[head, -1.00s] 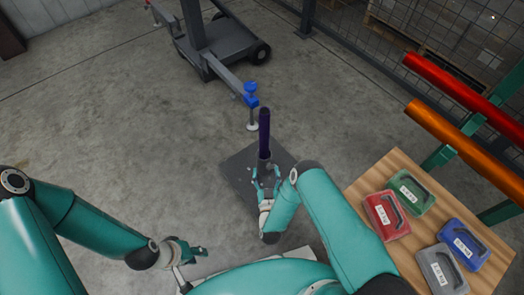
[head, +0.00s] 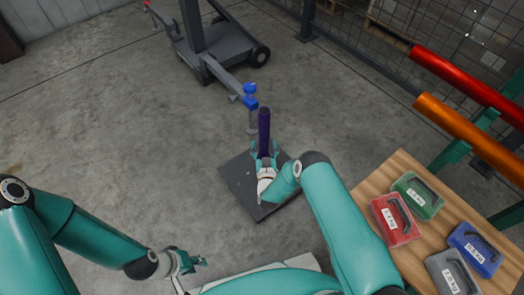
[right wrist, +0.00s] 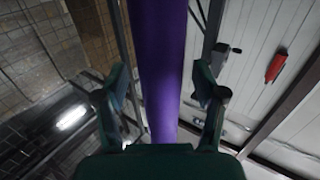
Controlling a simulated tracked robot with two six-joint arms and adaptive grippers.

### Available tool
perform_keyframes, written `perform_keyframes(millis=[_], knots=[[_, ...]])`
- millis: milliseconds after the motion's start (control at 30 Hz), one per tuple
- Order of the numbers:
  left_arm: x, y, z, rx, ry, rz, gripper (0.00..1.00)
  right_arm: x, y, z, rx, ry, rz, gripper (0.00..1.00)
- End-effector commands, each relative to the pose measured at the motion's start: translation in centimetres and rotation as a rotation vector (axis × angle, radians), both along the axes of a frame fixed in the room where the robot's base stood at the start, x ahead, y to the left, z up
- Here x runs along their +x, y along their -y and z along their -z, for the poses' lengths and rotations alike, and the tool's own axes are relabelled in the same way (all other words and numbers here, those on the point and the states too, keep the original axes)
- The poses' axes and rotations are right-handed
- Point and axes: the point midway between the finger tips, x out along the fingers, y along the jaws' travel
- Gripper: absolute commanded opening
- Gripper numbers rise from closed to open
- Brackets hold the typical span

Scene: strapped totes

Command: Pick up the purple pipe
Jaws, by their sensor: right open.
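The purple pipe (head: 264,128) stands upright over a dark square plate (head: 238,190) on the floor in the head view. My right gripper (head: 264,150) is at the pipe, its fingers open on either side of it. In the right wrist view the pipe (right wrist: 160,70) runs between the two open fingers (right wrist: 162,100), with a gap on each side. The pipe's lower end is hidden behind my gripper in the head view. My left gripper (head: 190,262) is low at the left, away from the pipe, and looks open and empty.
A wooden table (head: 385,250) at the right carries red, green, blue and grey cases. Beyond it are a red pipe (head: 465,75) and an orange pipe (head: 470,130) on a green rack. A wheeled grey stand (head: 225,45) with a blue clamp (head: 250,95) is behind the purple pipe. The left floor is clear.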

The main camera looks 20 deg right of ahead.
Motion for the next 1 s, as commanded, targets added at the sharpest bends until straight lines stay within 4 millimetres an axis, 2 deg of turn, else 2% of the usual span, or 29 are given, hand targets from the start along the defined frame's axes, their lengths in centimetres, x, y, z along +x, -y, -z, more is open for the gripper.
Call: perform_keyframes(millis=[233,633,1000], knots=[[0.00,0.00,0.00,0.000,0.000,0.000,0.33,0.13,-0.02,-0.03,0.000,-0.001,-0.001,0.68],[0.00,0.00,0.00,0.000,0.000,0.000,0.33,0.11,-0.07,0.00,0.000,-0.001,-0.002,0.02],[0.00,0.00,-0.09,0.000,0.000,0.000,0.33,0.16,-0.06,-0.23,0.000,0.001,-0.002,0.00]])
